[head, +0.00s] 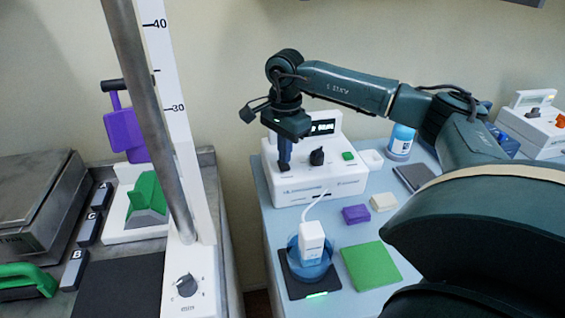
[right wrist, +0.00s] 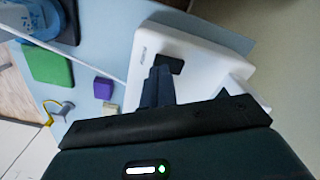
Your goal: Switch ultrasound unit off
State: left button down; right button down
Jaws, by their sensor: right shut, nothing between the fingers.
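The white ultrasound unit (head: 322,185) stands at the back left of the blue table. Its dark display (head: 322,127) is lit with green text that looks like "RUN". A black knob (head: 317,157) and a green button (head: 348,156) sit on its sloped top. My right gripper (head: 284,158) is shut and empty, pointing down over the black switch at the unit's left. In the right wrist view the closed fingers (right wrist: 157,88) reach to the black switch (right wrist: 172,62) on the white housing. I cannot tell whether they touch it. My left gripper is not in view.
A blue cup (head: 312,262) holding a white device stands on a dark pad in front. A green pad (head: 370,266), a purple block (head: 355,214) and a cream block (head: 383,202) lie nearby. A blue-and-white bottle (head: 401,140) is right of the unit. A metal post (head: 150,110) rises at left.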

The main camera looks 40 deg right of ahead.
aim_at(285, 167)
jog(key=shift+f+b, duration=0.65)
jog(key=shift+f, duration=0.45)
dwell(0.3)
jog(key=shift+r, duration=0.1)
jog(key=shift+r+p, duration=2.8)
jog(key=shift+r, duration=0.7)
jog(key=shift+f, duration=0.1)
